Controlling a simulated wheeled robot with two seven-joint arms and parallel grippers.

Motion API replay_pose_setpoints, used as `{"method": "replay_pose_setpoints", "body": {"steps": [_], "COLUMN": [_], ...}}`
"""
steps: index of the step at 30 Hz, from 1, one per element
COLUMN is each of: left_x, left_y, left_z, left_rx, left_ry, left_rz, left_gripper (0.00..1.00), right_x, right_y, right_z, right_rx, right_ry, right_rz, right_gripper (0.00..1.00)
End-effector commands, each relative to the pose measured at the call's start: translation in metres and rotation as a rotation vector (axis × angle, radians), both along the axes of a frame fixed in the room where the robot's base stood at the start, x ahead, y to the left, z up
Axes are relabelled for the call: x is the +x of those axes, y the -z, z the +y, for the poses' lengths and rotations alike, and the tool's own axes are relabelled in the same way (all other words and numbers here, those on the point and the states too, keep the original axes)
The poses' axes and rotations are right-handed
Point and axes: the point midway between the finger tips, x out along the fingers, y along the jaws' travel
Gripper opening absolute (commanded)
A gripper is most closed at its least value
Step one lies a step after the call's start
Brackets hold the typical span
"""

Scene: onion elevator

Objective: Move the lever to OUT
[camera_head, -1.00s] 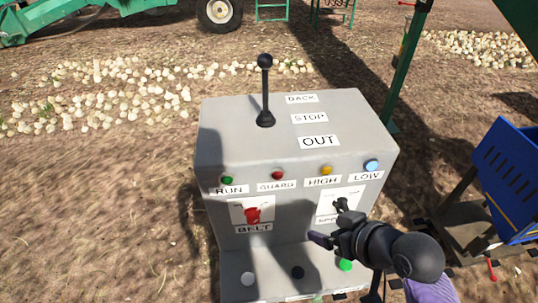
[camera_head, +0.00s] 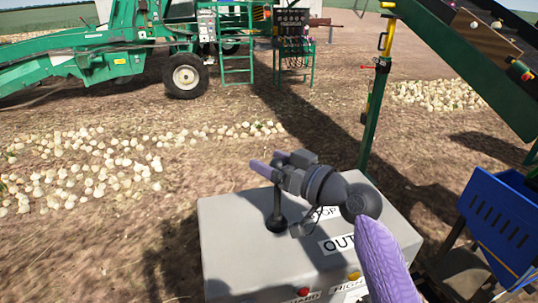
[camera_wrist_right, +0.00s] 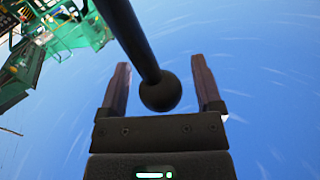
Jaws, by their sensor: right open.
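The black lever (camera_head: 277,204) rises from the top of the grey control box (camera_head: 235,240). Its shaft looks about upright, and its base is beside the STOP label (camera_head: 325,212), which is partly covered by my arm. The OUT label (camera_head: 336,244) lies nearer the front edge. The BACK label is hidden. My right gripper (camera_head: 266,165) is open at the lever's top and hides the knob in the head view. In the right wrist view, the round black knob (camera_wrist_right: 160,93) shows between the two open fingers, with no clear contact. My left gripper is not in view.
Red (camera_head: 303,292) and yellow (camera_head: 354,276) lamps sit on the box front. A green post (camera_head: 376,115) and a blue bin (camera_head: 500,225) stand to the right. Onions (camera_head: 85,165) lie on the soil, and a green machine (camera_head: 120,55) stands behind.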

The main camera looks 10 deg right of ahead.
Motion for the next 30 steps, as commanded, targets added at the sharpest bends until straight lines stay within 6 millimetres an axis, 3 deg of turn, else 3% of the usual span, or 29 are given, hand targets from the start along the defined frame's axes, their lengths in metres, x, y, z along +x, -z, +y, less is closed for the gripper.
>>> {"method": "replay_pose_setpoints", "body": {"steps": [10, 22, 30], "left_x": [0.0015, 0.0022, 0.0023], "left_y": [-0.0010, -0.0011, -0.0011], "left_z": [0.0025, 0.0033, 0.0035], "left_rx": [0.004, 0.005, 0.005], "left_ry": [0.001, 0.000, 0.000], "left_rz": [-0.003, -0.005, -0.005], "left_gripper": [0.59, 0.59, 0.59], "right_x": [0.0051, 0.0049, 0.0048], "right_y": [0.0008, 0.0008, 0.0009], "right_z": [0.0042, 0.0040, 0.0039], "right_rx": [-0.002, -0.002, -0.002], "right_ry": [0.000, 0.000, 0.000], "right_rz": [0.001, 0.001, 0.001], "right_gripper": [0.83, 0.01, 0.00]}}
